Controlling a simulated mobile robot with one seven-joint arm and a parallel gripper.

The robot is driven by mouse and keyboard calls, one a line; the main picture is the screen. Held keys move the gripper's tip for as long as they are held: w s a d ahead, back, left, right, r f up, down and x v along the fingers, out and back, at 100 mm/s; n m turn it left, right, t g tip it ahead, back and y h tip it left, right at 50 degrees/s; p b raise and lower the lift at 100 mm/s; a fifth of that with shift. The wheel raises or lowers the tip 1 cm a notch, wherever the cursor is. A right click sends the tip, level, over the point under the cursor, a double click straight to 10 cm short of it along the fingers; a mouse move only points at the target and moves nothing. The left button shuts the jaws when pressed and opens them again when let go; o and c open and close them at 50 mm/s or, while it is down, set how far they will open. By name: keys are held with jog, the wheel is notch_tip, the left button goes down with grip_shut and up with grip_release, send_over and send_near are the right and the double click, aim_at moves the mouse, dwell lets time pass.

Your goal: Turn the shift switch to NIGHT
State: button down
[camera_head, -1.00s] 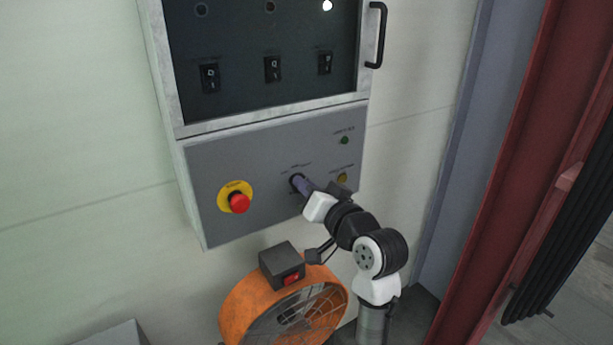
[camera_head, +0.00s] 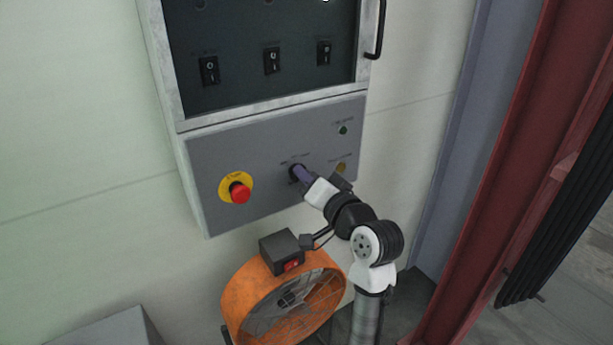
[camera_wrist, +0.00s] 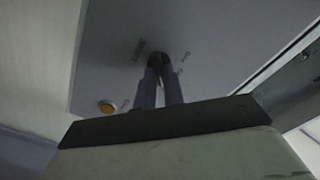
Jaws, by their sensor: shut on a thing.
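The shift switch (camera_head: 296,170) is a dark round knob in the middle of the grey lower panel, with small labels around it that are too blurred to read. My gripper (camera_head: 301,175) reaches it from the lower right, its fingers shut on the knob. In the wrist view the two fingers (camera_wrist: 161,75) meet at the dark knob (camera_wrist: 157,58) on the panel. The fingers hide most of the knob, so I cannot tell which label it points at.
A red emergency button (camera_head: 240,193) on a yellow ring sits left of the switch. A green lamp (camera_head: 343,130) and a yellow button (camera_head: 341,168) are to the right. An orange fan (camera_head: 243,300) stands below. Black rocker switches (camera_head: 272,61) are above. A red column (camera_head: 500,170) stands at right.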

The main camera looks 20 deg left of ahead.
jog(key=c, duration=1.5)
grip_release()
jog(key=b+v, duration=0.4)
jog(key=v, duration=1)
jog(key=shift+a, duration=0.1)
